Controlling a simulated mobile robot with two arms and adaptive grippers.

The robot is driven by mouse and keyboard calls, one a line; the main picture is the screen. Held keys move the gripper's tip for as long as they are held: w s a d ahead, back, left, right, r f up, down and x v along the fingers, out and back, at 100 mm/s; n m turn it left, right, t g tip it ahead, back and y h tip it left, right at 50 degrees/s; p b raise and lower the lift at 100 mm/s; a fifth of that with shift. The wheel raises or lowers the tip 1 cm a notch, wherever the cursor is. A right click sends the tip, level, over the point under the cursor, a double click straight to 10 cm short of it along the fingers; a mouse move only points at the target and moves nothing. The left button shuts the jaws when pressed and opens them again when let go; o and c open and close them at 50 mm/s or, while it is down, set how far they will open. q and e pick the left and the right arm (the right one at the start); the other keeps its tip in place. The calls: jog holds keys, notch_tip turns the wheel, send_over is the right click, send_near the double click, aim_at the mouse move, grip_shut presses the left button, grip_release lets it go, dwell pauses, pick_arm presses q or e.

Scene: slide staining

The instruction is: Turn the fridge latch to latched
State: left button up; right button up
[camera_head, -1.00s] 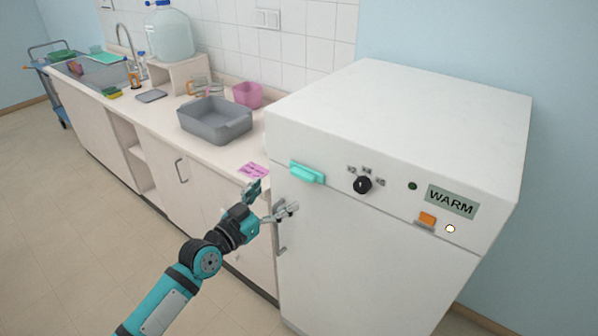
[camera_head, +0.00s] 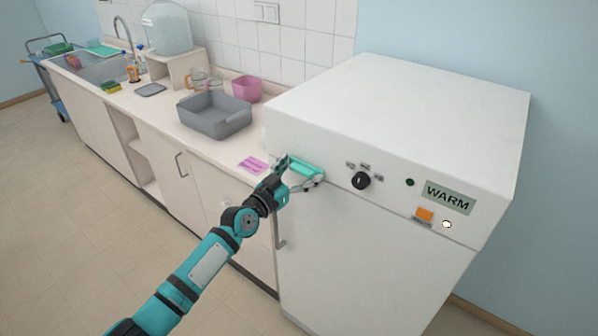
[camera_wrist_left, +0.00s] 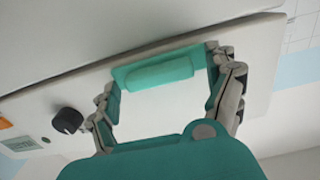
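The fridge latch is a teal bar (camera_head: 308,169) on the upper left of the white fridge front (camera_head: 350,240). It lies roughly along the door's top seam. In the left wrist view the latch (camera_wrist_left: 158,74) sits between the spread fingers of my left gripper (camera_wrist_left: 165,92). In the head view my left gripper (camera_head: 299,176) is at the latch, with fingers on either side and partly hiding it. The fingers look open; whether they touch the latch I cannot tell. My right gripper is not in view.
A black knob (camera_head: 361,180), a WARM label (camera_head: 449,199) and an orange switch (camera_head: 425,214) are on the fridge panel. A vertical door handle (camera_head: 280,232) is below the latch. Left of the fridge, the counter holds a grey basin (camera_head: 215,118) and a pink note (camera_head: 252,164).

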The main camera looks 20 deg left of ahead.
pick_arm(q)
jog(key=c, duration=1)
jog(key=shift+o, duration=0.2)
jog(key=shift+n, duration=0.3)
jog(key=n+b, duration=0.1)
jog(key=n, duration=0.7)
jog(key=shift+a+f, duration=0.1)
jog(key=shift+a, duration=0.05)
jog(key=n, duration=0.9)
jog(key=shift+f, duration=0.1)
jog(key=shift+n, duration=0.3)
jog(key=o, duration=1.2)
